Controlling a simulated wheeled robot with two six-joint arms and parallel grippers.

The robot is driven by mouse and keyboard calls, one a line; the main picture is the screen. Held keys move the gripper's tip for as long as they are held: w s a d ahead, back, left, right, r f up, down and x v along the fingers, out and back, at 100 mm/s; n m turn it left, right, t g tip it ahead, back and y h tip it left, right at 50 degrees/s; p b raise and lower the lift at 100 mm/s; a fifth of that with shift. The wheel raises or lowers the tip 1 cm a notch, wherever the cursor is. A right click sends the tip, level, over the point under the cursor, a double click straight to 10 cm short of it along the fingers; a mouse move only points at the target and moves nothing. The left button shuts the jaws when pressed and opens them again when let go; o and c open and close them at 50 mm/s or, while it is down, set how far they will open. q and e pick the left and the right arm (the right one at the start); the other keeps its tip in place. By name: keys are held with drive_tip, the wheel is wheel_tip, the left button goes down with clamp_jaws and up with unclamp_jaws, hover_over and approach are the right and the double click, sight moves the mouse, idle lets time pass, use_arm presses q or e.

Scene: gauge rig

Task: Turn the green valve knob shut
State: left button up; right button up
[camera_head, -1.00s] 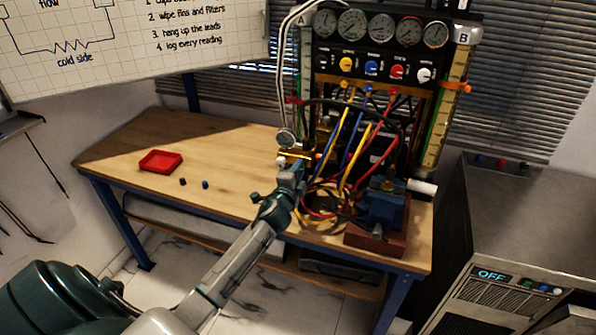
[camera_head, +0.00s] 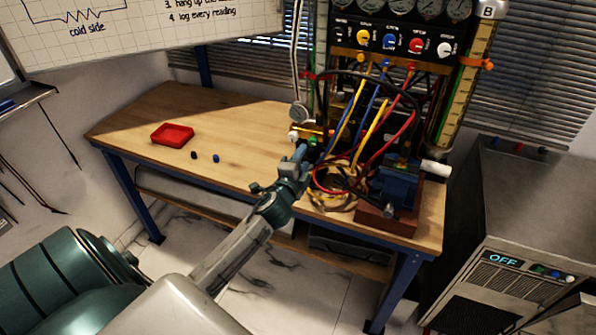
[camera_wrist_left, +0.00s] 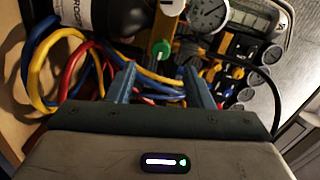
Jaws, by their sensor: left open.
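The green valve knob (camera_wrist_left: 160,48) shows in the left wrist view, just beyond and between the two blue fingers of my left gripper (camera_wrist_left: 160,78). The fingers are spread apart with the knob ahead of them, and I see no contact. In the head view my left gripper (camera_head: 301,152) is at the front left of the gauge rig, near the brass pipework (camera_head: 312,130). I cannot make out the green knob clearly in the head view. My right gripper is not in view.
Coloured hoses (camera_head: 352,150) hang and coil right of my gripper. A small round gauge (camera_head: 299,112) hangs close by. A blue vise (camera_head: 390,187) stands at the bench's right. A red tray (camera_head: 172,134) lies at left; the bench between is mostly clear.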

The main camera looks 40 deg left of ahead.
use_arm(q)
drive_tip(key=v, duration=0.4)
drive_tip(key=shift+b, duration=0.35)
drive_tip(key=shift+w, duration=0.1)
drive_tip(key=s+f+n+g, duration=0.2)
drive_tip(key=s+f+g, duration=0.15)
drive_tip(key=f, duration=0.95)
drive_tip(key=s+a+f+n+g+h, duration=0.15)
drive_tip(key=s+f, duration=0.25)
drive_tip(key=f, duration=0.9)
drive_tip(key=s+f+n+g, duration=0.2)
drive_tip(key=s+f+g, duration=0.15)
drive_tip(key=f, duration=0.85)
drive_tip(key=s+d+f+n+g+h, duration=0.1)
drive_tip(key=s+d+f+n+g, duration=0.1)
drive_tip(key=s+f, duration=0.7)
drive_tip(key=s+d+f+n+g, duration=0.2)
drive_tip(key=s+f, duration=0.6)
drive_tip(key=s, duration=0.2)
drive_tip(key=s+d+f+n+g, duration=0.1)
drive_tip(key=s+d+f+g, duration=0.1)
drive_tip(key=s, duration=0.8)
drive_tip(key=s+d+f+n+g+h, duration=0.1)
drive_tip(key=s+d+f, duration=0.3)
drive_tip(key=s, duration=0.6)
wheel_tip(320, 180, down, 2)
drive_tip(key=shift+f+n+g, duration=0.15)
drive_tip(key=shift+n+g, duration=0.2)
drive_tip(key=shift+n, duration=0.4)
